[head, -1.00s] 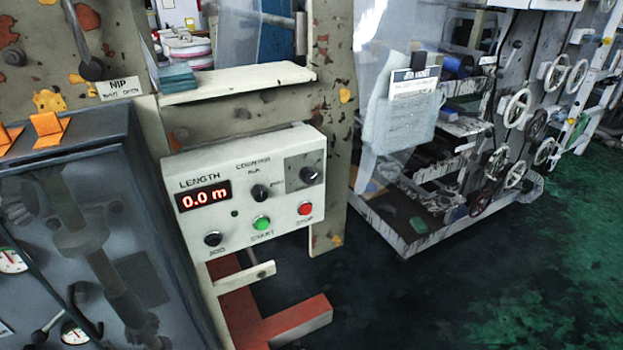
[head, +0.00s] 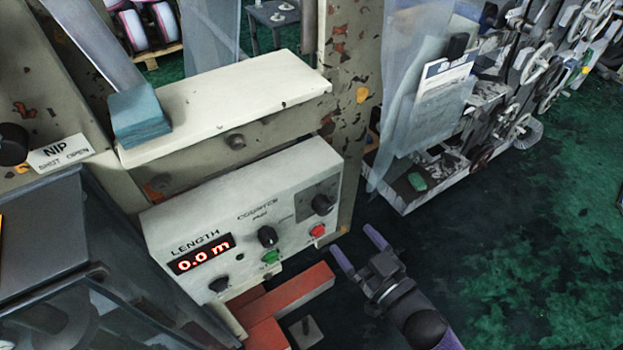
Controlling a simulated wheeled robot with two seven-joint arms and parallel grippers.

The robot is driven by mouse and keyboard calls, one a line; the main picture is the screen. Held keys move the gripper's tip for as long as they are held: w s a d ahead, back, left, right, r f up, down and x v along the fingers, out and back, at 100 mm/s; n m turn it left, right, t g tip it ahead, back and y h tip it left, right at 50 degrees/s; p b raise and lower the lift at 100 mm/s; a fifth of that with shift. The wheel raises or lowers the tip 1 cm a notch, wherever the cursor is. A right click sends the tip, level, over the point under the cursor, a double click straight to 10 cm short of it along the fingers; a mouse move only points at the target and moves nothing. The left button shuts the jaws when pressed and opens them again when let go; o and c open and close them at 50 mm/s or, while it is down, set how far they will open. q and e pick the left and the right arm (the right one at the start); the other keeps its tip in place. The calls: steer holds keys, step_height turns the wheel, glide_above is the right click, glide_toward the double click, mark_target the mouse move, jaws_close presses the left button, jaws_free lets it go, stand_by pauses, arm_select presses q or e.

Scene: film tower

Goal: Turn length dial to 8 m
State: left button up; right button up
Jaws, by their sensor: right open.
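A pale control panel (head: 205,209) carries a LENGTH display (head: 203,254) that reads 0.0 m in red. A black knob (head: 267,236) sits at the middle under the COUNTER lettering. Another black knob (head: 322,204) sits on a dark plate at the upper right, and a third (head: 219,284) is at the lower left. The small scale marks are too blurred to read. A green button (head: 270,257) and a red button (head: 317,230) lie along the lower edge. My right gripper (head: 351,238) is open and empty, to the right of the panel, apart from it in the picture. My left gripper is out of view.
A cream shelf (head: 235,100) with a teal block (head: 139,118) juts out above the panel. A chipped post (head: 350,110) stands right of it. Red beams (head: 290,292) lie below. A hanging clear sheet and a machine with handwheels stand at the right. Green floor is open at lower right.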

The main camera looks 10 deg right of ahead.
mark_target(327, 211)
steer(key=x, duration=0.3)
steer(key=shift+w+a, duration=0.15)
steer(key=shift+a, duration=0.05)
steer(key=b+x, duration=0.1)
steer(key=x, duration=0.3)
steer(key=shift+w+f, duration=0.15)
steer(key=shift+w, duration=0.15)
steer(key=shift+w+a, duration=0.2)
steer(key=shift+w, duration=0.1)
steer(key=c, duration=0.7)
jaws_close()
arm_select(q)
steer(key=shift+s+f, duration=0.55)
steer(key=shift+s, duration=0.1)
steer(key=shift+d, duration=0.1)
